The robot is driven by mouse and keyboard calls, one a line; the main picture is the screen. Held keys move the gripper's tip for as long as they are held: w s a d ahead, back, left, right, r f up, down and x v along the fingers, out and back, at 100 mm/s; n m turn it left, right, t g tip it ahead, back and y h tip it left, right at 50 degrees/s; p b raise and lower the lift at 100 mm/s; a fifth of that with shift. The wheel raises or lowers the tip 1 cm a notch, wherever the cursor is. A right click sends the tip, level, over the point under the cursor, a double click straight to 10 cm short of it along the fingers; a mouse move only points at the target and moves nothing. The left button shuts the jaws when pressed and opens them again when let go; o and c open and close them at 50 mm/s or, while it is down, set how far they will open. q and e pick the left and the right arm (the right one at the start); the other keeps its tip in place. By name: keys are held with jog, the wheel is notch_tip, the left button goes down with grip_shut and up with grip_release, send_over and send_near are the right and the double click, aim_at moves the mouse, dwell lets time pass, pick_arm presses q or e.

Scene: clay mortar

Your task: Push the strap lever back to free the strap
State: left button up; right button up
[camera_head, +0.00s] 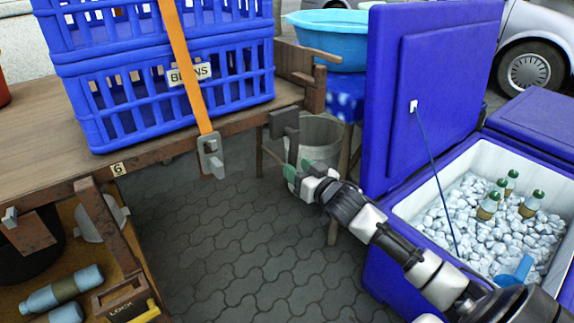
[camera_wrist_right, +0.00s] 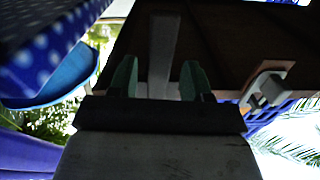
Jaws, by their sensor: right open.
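The orange strap (camera_head: 184,60) runs down over the front of the stacked blue crates (camera_head: 165,85). It ends in a grey metal buckle with a lever (camera_head: 211,158), hanging at the table's front edge. My right gripper (camera_head: 296,170) is open, to the right of the buckle and apart from it. In the right wrist view, its green fingers (camera_wrist_right: 160,78) stand apart, with a grey bar (camera_wrist_right: 163,45) showing between them; contact cannot be told. What appears to be the buckle (camera_wrist_right: 264,92) is at right there, outside the fingers. My left gripper is not in view.
The wooden table (camera_head: 35,130) carries the crates. A grey bucket (camera_head: 320,135) stands behind my right gripper. Paved floor (camera_head: 235,240) lies clear below the buckle.

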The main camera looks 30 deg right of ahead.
aim_at(293, 165)
jog(key=shift+w+a+b, duration=0.2)
jog(key=shift+w+b, duration=0.4)
jog(key=shift+w, duration=1.8)
grip_shut()
